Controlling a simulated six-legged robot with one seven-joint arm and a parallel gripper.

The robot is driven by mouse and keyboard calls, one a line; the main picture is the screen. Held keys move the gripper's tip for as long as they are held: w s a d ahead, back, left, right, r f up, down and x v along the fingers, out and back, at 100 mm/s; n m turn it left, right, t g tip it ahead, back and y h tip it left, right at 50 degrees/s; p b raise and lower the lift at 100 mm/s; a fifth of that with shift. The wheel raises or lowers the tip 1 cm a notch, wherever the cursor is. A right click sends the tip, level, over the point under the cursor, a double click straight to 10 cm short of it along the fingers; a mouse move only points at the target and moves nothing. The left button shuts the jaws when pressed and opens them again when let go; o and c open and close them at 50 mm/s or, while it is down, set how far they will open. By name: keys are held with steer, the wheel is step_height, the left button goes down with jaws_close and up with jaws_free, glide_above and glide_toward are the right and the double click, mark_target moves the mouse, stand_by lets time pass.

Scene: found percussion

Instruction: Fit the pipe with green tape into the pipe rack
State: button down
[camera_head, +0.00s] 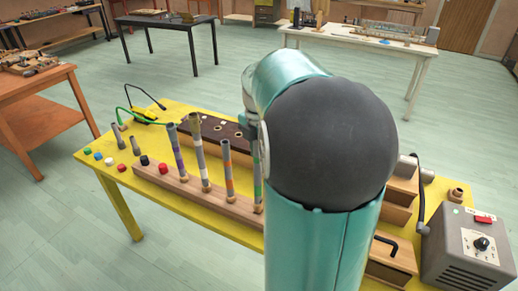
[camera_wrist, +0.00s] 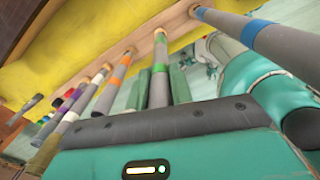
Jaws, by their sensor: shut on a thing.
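The grey pipe with green tape (camera_wrist: 159,72) is between the teal fingers of my gripper (camera_wrist: 160,88), which is shut on it. In the head view this pipe (camera_head: 257,182) stands nearly upright, partly behind my arm, with its lower end at the wooden pipe rack (camera_head: 150,172). In the wrist view its far end meets the rack (camera_wrist: 178,19); I cannot tell how deep it sits. Pipes with purple tape (camera_head: 175,150), orange tape (camera_head: 228,170) and blue tape (camera_wrist: 251,32) stand at the rack too. My arm hides the gripper in the head view.
The rack is on a yellow table (camera_head: 95,150). A dark board (camera_head: 215,130) is behind the rack. A grey control box (camera_head: 470,250) and wooden blocks (camera_head: 395,215) stand at the right.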

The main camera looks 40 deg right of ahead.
steer(key=shift+f, duration=1.05)
steer(key=c, duration=1.2)
jaws_free()
steer(key=shift+o, duration=0.2)
step_height(320, 180, up, 14)
steer(key=shift+f, duration=0.1)
steer(key=shift+a, duration=0.1)
